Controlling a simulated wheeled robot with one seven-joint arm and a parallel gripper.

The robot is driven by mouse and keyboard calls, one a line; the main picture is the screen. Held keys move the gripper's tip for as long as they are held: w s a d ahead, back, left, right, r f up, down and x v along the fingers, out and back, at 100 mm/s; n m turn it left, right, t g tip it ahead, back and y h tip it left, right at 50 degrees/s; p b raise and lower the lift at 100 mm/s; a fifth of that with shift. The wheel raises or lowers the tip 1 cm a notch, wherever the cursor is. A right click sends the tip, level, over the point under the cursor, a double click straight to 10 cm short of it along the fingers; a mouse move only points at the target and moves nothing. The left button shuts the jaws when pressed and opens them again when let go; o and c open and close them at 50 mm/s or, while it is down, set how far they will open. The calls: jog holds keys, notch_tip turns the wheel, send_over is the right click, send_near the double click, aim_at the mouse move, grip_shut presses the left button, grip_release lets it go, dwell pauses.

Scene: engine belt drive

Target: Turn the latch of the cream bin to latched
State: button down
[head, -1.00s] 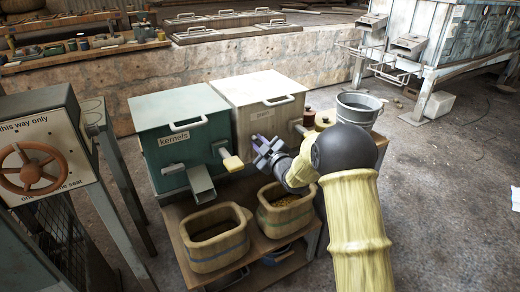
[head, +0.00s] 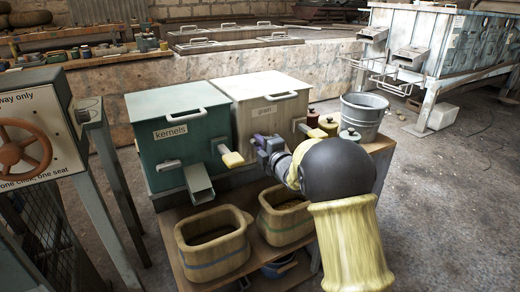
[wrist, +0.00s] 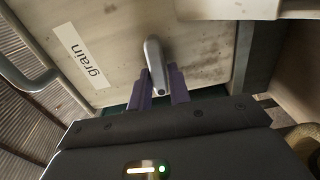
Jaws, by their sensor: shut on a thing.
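The cream bin (head: 270,88) stands to the right of the green bin in the head view, its front marked "grain". In the wrist view its front panel (wrist: 115,35) fills the upper part. The bin's latch (wrist: 153,55) is a grey rounded bar on that panel, lying roughly along the label's line, a little tilted to it. My gripper (wrist: 160,88) has its purple fingers on both sides of the latch's near end and is shut on it. In the head view my gripper (head: 262,143) is against the bin's front and hides the latch.
The green kernels bin (head: 185,115) has a similar latch (head: 168,165) and a chute (head: 199,183). Two tubs (head: 213,240) (head: 286,218) stand below the bins. Several jars and a metal bucket (head: 363,112) stand on the right.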

jog(key=shift+d+f, duration=0.1)
dwell(0.3)
jog(key=c, duration=1.4)
grip_release()
jog(key=shift+n, duration=0.3)
jog(key=p+v, duration=0.3)
jog(key=v, duration=1.4)
jog(key=shift+s+d, duration=0.15)
jog(key=shift+p, duration=0.3)
